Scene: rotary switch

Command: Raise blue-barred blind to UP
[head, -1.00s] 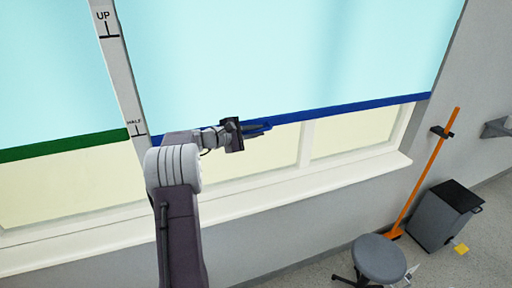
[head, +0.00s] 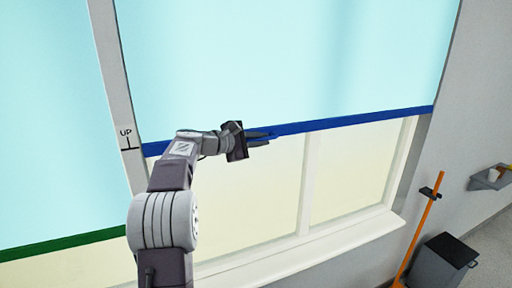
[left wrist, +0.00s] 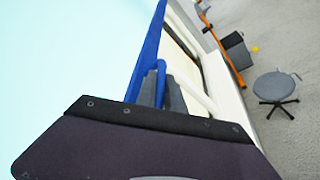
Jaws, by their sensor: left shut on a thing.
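The blue-barred blind (head: 290,60) hangs on the right, pale cyan, with its blue bottom bar (head: 350,121) across the window. The bar's left end is near the UP mark (head: 127,137) on the white post, slightly below its line. My left gripper (head: 262,137) is shut on the blue bar, at a blue tab left of its middle. In the left wrist view the blue bar (left wrist: 147,50) runs up from the fingers (left wrist: 160,92), which are partly hidden by the gripper body. My right gripper is not in view.
A green-barred blind (head: 50,160) hangs lower, left of the post. A stool (left wrist: 276,86) stands on the floor in the left wrist view.

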